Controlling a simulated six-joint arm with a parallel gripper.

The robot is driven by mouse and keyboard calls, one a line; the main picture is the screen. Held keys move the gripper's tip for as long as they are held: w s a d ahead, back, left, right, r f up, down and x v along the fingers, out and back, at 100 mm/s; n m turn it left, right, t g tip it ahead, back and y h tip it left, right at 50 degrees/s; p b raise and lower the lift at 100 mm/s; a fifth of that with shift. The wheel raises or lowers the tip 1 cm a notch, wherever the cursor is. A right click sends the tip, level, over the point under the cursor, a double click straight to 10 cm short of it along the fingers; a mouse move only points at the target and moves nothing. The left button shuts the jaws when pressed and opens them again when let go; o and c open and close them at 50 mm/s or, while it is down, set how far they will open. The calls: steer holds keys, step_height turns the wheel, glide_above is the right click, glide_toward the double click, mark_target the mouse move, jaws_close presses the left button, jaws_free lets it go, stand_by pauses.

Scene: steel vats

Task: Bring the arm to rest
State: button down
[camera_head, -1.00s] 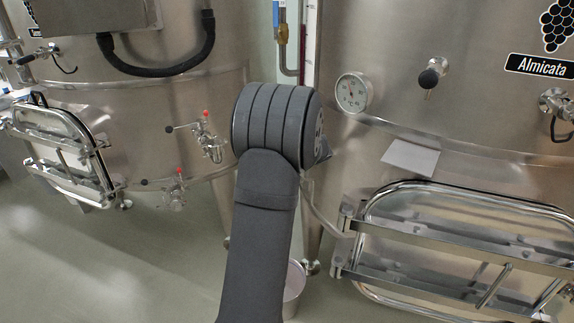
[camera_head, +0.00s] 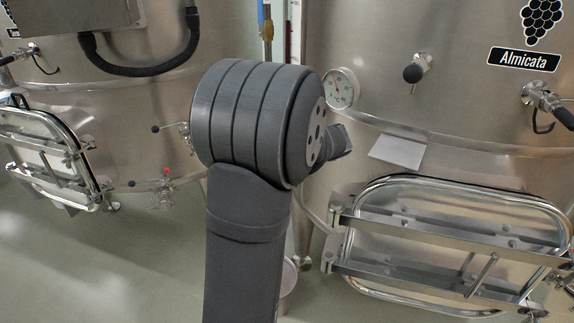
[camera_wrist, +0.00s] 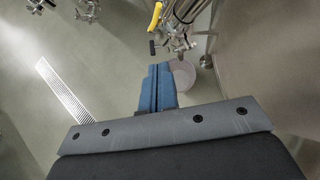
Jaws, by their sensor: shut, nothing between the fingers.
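My gripper (camera_wrist: 157,88) shows in the wrist view, its two blue fingers pressed together with nothing between them. It points down over the floor, with open air around the fingertips. In the head view my dark grey arm rises in the middle and hides the gripper itself.
A steel vat (camera_head: 430,110) labelled Almicata stands at right, with a gauge (camera_head: 341,88), a valve and a barred hatch (camera_head: 450,240). Another vat (camera_head: 130,95) stands at left with its own hatch (camera_head: 50,155). A bucket (camera_wrist: 183,74) is on the floor near the fingers. A floor drain (camera_wrist: 67,95) lies left.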

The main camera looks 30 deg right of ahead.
steer(key=shift+s+r, duration=0.15)
steer(key=shift+s, duration=0.05)
steer(key=w+r+x, duration=0.1)
steer(key=x, duration=1.2)
steer(key=shift+w+r, duration=0.2)
steer(key=shift+r, duration=0.15)
steer(key=shift+a, duration=0.15)
